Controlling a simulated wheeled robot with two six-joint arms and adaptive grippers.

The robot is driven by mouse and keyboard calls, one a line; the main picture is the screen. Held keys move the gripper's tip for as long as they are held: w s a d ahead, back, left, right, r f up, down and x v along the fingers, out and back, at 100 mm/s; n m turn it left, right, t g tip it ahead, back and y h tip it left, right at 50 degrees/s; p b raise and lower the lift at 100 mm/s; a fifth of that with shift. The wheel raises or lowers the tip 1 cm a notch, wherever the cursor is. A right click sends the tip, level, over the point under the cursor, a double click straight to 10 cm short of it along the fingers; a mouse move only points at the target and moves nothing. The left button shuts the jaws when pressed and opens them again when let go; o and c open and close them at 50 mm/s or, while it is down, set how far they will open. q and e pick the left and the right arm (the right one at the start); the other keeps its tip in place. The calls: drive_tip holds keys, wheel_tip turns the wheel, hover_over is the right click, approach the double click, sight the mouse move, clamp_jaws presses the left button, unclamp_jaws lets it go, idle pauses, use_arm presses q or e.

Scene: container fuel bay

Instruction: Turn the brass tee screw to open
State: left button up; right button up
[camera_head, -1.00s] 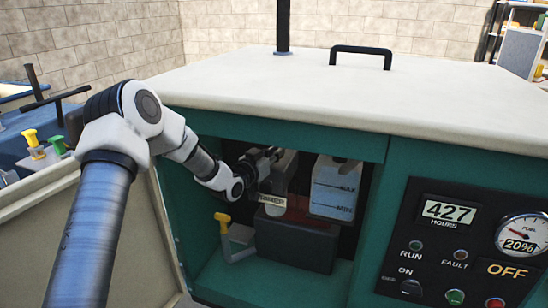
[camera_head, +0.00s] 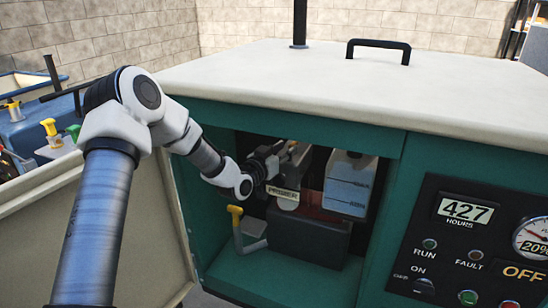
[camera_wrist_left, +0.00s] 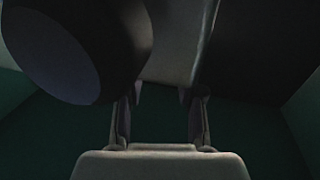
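I cannot make out the brass tee screw in either view. My left gripper (camera_head: 272,160) reaches into the open bay, beside the grey part above the PRIMER label (camera_head: 283,193). In the left wrist view its two fingers (camera_wrist_left: 160,100) stand apart, with nothing clearly held between them. A grey body (camera_wrist_left: 170,40) lies just past the fingertips, and a large dark round part (camera_wrist_left: 75,45) fills the upper left. My arm and gripper hide part of the bay's upper left. My right gripper is not in view.
A yellow-topped lever (camera_head: 235,211) stands low at the bay's left. A white tank (camera_head: 350,183) and a dark box (camera_head: 308,240) sit inside. The open door (camera_head: 90,225) is at left, the control panel (camera_head: 465,250) at right, and the teal frame surrounds the opening.

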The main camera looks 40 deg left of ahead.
use_arm(q)
drive_tip(key=s, duration=0.9)
drive_tip(key=shift+o, duration=0.9)
drive_tip(key=w+a+r+m+t+h+p, duration=0.1)
drive_tip(key=w+r+h+p, duration=0.25)
drive_tip(key=r+h, duration=0.25)
wheel_tip(320, 180, down, 6)
drive_tip(key=w+a+m+g+h+p, duration=0.1)
drive_tip(key=w+a+m+g+p, duration=0.1)
drive_tip(key=a+m+g+p, duration=0.15)
drive_tip(key=shift+t, duration=0.45)
drive_tip(key=x, duration=0.3)
drive_tip(key=d+x, duration=0.1)
drive_tip(key=x, duration=0.3)
drive_tip(key=shift+b, duration=0.3)
drive_tip(key=shift+r, duration=0.1)
